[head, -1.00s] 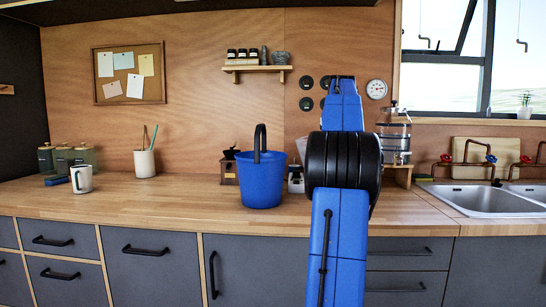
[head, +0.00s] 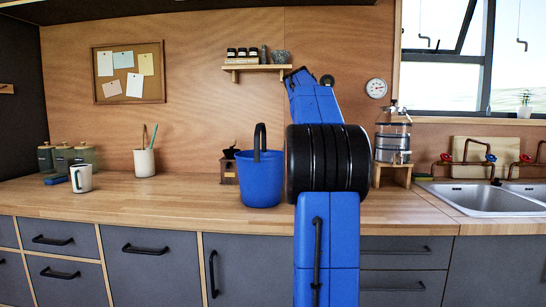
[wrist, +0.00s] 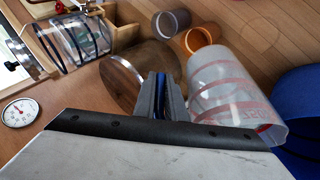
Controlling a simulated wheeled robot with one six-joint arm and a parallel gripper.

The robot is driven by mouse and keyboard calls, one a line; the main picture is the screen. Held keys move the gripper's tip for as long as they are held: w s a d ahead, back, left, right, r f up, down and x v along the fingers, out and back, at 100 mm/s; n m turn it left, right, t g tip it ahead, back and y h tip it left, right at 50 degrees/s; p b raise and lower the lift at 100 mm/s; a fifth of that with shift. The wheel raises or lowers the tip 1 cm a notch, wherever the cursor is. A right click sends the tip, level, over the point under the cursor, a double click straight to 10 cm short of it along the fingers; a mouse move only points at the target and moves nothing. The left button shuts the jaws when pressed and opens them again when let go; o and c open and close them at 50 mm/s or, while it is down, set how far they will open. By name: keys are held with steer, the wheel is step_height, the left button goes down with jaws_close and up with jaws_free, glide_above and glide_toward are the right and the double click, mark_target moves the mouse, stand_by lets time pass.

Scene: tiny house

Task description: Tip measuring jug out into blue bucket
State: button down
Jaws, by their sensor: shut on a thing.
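The blue bucket (head: 260,184) stands upright on the wooden counter in the head view, its dark handle raised. Part of it shows at the right edge of the wrist view (wrist: 301,122). The measuring jug (wrist: 225,82) is clear with red markings and shows beside my gripper (wrist: 163,92) in the wrist view. My gripper is shut on it. The jug looks tilted, with its wide end toward the bucket side; whether anything is inside cannot be told. In the head view my arm hides the gripper and the jug.
A glass dispenser (head: 393,134) on a wooden stand is right of my arm; it also shows in the wrist view (wrist: 75,38). A grinder (head: 228,168) is behind the bucket. An orange cup (wrist: 198,40) and a grey cup (wrist: 173,22) stand near the jug. The counter left of the bucket is mostly clear.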

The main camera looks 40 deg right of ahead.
steer(key=shift+w+a+r+h, duration=0.2)
steer(key=shift+r+h, duration=0.1)
steer(key=shift+r, duration=0.2)
steer(key=shift+w+a+r+g+h, duration=0.1)
steer(key=shift+a+r+g+h, duration=0.1)
steer(key=shift+r, duration=0.2)
steer(key=shift+a+r+g+h, duration=0.1)
steer(key=shift+r+g+h, duration=0.1)
steer(key=shift+r, duration=0.15)
steer(key=shift+w+a+r+n+g+h+p, duration=0.25)
steer(key=shift+r+h+p, duration=0.2)
steer(key=shift+r, duration=0.2)
steer(key=shift+w+a+r+n+g+h+p, duration=0.15)
steer(key=shift+a+r+h+p, duration=0.1)
steer(key=shift+r+h+p, duration=0.3)
stand_by(1.0)
steer(key=shift+w+a+r+g+h, duration=0.2)
steer(key=shift+a+r+h, duration=0.1)
steer(key=shift+r, duration=0.25)
steer(key=shift+w+a+r+g+h, duration=0.1)
steer(key=shift+w+a+r+h, duration=0.15)
steer(key=shift+r, duration=0.25)
stand_by(1.2)
steer(key=shift+w+a+r+n+g+h+p, duration=0.2)
steer(key=shift+w+a+r+n+h+p, duration=0.1)
steer(key=shift+a+r+h, duration=0.15)
steer(key=shift+w+a+r+n+g+h+p, duration=0.2)
steer(key=shift+a+r+h+p, duration=0.1)
steer(key=shift+a+r, duration=0.15)
stand_by(1.4)
